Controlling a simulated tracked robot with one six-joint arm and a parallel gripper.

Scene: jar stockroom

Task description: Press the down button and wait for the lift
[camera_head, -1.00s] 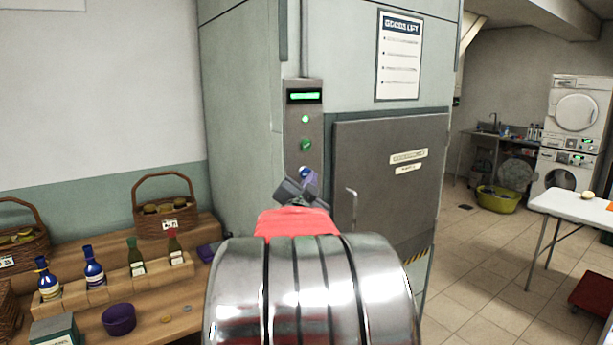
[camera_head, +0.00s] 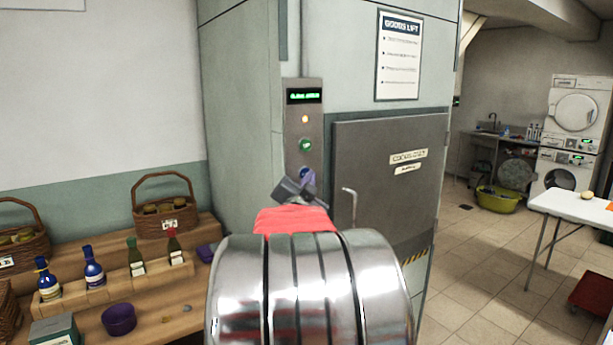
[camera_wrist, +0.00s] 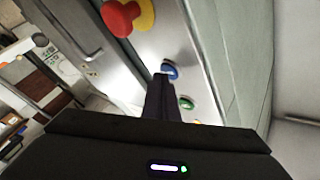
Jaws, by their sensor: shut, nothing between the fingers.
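The grey button panel (camera_head: 304,130) of the goods lift carries a lit green display (camera_head: 304,96), an orange lamp (camera_head: 305,119), a green button (camera_head: 306,145) and a blue button (camera_head: 307,174). In the wrist view the blue button (camera_wrist: 171,71) is right at the fingertips, with the green button (camera_wrist: 186,103) beyond it. My gripper (camera_head: 293,188) is shut and empty, just in front of the blue button and partly covering it. I cannot tell whether it touches. The lift door (camera_head: 390,165) is shut. Which button is the down one is not readable.
A red knob on yellow (camera_wrist: 122,18) sits near the blue button in the wrist view. A door handle (camera_head: 350,205) sticks out right of my gripper. A wooden shelf (camera_head: 160,318) with bottles and baskets stands at left. Open tiled floor (camera_head: 480,260) lies at right.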

